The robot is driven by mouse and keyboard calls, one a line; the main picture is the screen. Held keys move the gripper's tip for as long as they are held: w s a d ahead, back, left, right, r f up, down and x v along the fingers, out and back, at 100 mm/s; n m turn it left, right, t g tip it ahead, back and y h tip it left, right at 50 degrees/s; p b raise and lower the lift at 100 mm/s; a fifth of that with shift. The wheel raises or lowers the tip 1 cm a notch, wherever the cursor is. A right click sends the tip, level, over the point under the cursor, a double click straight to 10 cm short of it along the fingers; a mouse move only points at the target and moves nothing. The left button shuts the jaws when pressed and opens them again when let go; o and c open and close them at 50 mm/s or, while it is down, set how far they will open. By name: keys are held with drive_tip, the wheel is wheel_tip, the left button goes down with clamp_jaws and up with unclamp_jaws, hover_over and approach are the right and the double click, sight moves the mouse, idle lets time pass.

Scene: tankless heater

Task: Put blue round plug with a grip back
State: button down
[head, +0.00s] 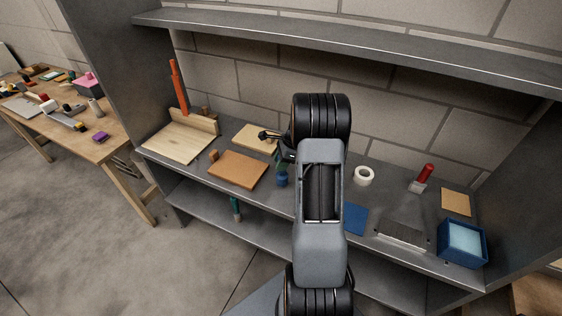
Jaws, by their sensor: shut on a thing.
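The blue round plug (282,180) shows just left of my arm, over the middle of the grey shelf. My gripper (283,164) is right above it, pointing down, and appears shut on its upper part. My arm hides part of the gripper and the shelf behind it. I cannot tell whether the plug touches the shelf or hangs a little above it. The place where the plug belongs cannot be made out in this view.
Left of the plug lie an orange-brown board (238,169) and a pale wooden board (180,143). Right of my arm are a white tape roll (364,176), a blue sheet (355,219), a red-handled scraper (423,178) and a blue box (462,258). An upper shelf (350,42) overhangs the back.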

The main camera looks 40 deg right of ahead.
drive_tip(key=shift+f+b, duration=0.3)
drive_tip(key=shift+f, duration=0.2)
idle(0.3)
drive_tip(key=c, duration=0.7)
unclamp_jaws()
drive_tip(key=b+v, duration=0.1)
drive_tip(key=v, duration=1.2)
drive_tip(key=shift+s+d+r, duration=0.1)
drive_tip(key=shift+d+r, duration=0.1)
drive_tip(key=shift+r, duration=0.15)
